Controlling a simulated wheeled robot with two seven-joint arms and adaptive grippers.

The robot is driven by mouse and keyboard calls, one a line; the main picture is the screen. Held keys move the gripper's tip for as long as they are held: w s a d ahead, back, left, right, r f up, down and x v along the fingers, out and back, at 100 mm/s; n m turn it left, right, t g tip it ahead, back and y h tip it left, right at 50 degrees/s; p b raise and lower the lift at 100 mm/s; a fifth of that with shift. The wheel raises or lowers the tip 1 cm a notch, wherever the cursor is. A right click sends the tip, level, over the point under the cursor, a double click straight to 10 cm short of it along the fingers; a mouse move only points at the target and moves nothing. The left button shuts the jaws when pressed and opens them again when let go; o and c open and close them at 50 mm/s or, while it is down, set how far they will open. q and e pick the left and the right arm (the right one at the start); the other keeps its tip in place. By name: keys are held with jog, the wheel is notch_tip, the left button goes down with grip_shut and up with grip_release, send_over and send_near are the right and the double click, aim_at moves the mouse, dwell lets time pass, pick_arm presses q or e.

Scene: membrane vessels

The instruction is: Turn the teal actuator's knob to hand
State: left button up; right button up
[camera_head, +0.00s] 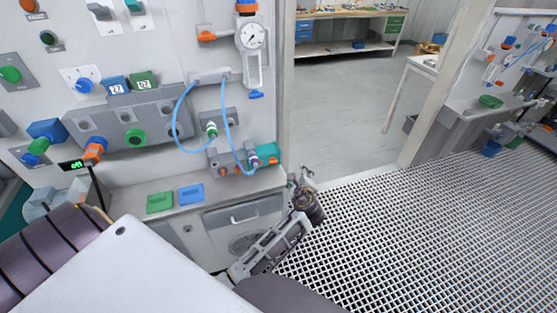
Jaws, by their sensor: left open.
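A small teal block (267,154), which looks like the teal actuator, sits at the right end of a grey manifold on the wall panel. Its knob is too small to tell apart; blue tubing and a purple fitting (253,161) crowd its left side. My right gripper is not in view.
Blue tubes (177,112) loop in front of the manifold. A pressure gauge (252,36) hangs above. A green tray (160,202) and a blue tray (191,193) lie on the ledge below. The grated floor (420,225) to the right is clear.

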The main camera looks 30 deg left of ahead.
aim_at(273, 161)
pick_arm(q)
jog(key=s+a+m+y, duration=0.1)
jog(key=m, duration=0.1)
jog(key=s+a+m+g+y, duration=0.1)
jog(key=m, duration=0.1)
jog(key=s+a+r+m+g, duration=0.1)
jog(key=a+m, duration=0.1)
jog(key=m, duration=0.1)
jog(key=shift+s+a+r+y, duration=0.1)
jog(key=shift+s+y, duration=0.05)
jog(key=shift+y, duration=0.25)
jog(key=shift+a, duration=0.1)
jog(key=shift+x, duration=6.9)
jog(key=shift+s, duration=0.1)
jog(key=c, duration=1)
